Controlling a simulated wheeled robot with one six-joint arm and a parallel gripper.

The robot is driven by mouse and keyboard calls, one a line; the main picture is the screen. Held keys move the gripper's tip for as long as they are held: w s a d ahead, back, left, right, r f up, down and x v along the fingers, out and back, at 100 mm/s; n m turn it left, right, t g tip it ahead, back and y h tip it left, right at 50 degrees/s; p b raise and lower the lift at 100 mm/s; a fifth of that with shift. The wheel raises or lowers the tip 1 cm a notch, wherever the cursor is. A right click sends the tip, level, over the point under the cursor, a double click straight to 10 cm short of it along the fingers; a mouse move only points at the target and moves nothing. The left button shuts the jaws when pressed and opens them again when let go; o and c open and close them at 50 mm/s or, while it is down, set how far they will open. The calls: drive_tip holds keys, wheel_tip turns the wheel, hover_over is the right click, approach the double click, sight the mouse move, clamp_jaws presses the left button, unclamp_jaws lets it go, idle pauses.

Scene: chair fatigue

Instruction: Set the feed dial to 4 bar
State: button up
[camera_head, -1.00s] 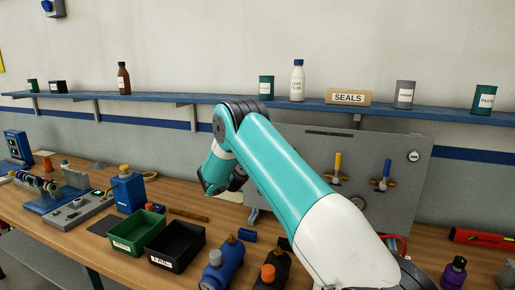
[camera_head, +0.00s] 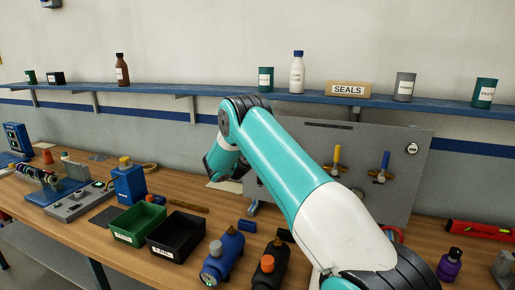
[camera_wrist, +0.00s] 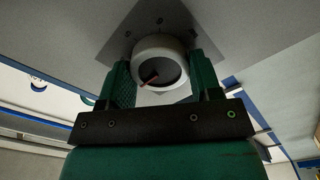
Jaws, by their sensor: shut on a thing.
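In the wrist view, my gripper (camera_wrist: 166,82) has its two green fingers on either side of a round white dial (camera_wrist: 158,45) with a dark grey face and is shut on it. A red pointer (camera_wrist: 149,78) shows on the dial's face, toward its lower left in this view. The dial sits on a grey square plate (camera_wrist: 112,50) with small dark marks around it; I cannot read any numbers. In the head view my own arm hides the dial and the fingers.
A grey panel (camera_head: 402,155) carries a yellow-handled valve (camera_head: 337,158), a blue-handled valve (camera_head: 384,165) and a small round gauge (camera_head: 411,148). A green bin (camera_head: 138,224) and a black bin (camera_head: 176,235) stand on the wooden bench (camera_head: 100,248). A blue shelf (camera_head: 215,97) runs above.

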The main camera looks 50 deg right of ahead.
drive_tip(key=shift+f+b, duration=0.15)
drive_tip(key=shift+b, duration=0.25)
drive_tip(key=m+b, duration=0.8)
drive_tip(key=b, duration=1)
drive_tip(key=shift+r+m+b, duration=0.4)
drive_tip(key=shift+m+b, duration=0.05)
drive_tip(key=shift+m, duration=0.05)
drive_tip(key=o, duration=0.9)
drive_tip(key=shift+s+d, duration=0.1)
drive_tip(key=shift+f, duration=0.1)
